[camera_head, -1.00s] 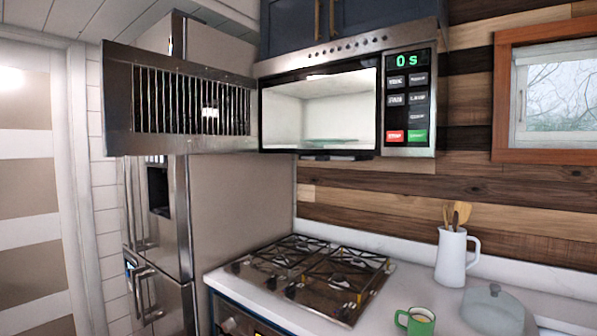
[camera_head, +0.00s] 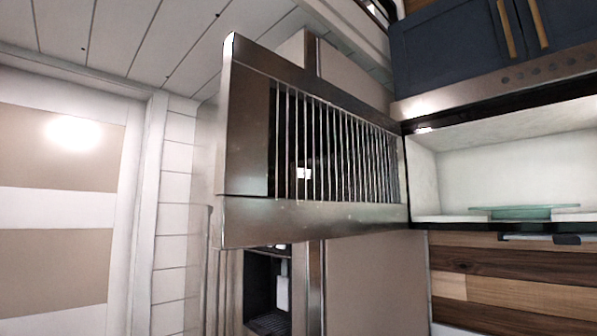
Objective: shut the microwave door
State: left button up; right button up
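The microwave door (camera_head: 240,140) stands wide open, swung out to the left from its hinge side beside the cavity. It is a steel frame with a dark window behind vertical bars. The open microwave cavity (camera_head: 500,165) is at the right, with a pale interior and a greenish glass turntable (camera_head: 525,212) on its floor. The right part of the microwave, with its control panel, is outside the view. Neither of my grippers is in view.
Dark blue cabinets (camera_head: 445,50) hang above the microwave. A steel fridge with a dispenser (camera_head: 268,290) stands below and behind the door. Wooden wall planks (camera_head: 500,285) show under the microwave. A white and tan panelled door (camera_head: 60,205) is at the left.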

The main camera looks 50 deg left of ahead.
aim_at(300, 158)
jog(key=j+z, duration=0.1)
jog(key=j, duration=0.75)
jog(key=j+z, duration=0.1)
jog(key=j, duration=0.8)
jog(key=k+j+z, duration=0.1)
jog(key=j, duration=0.75)
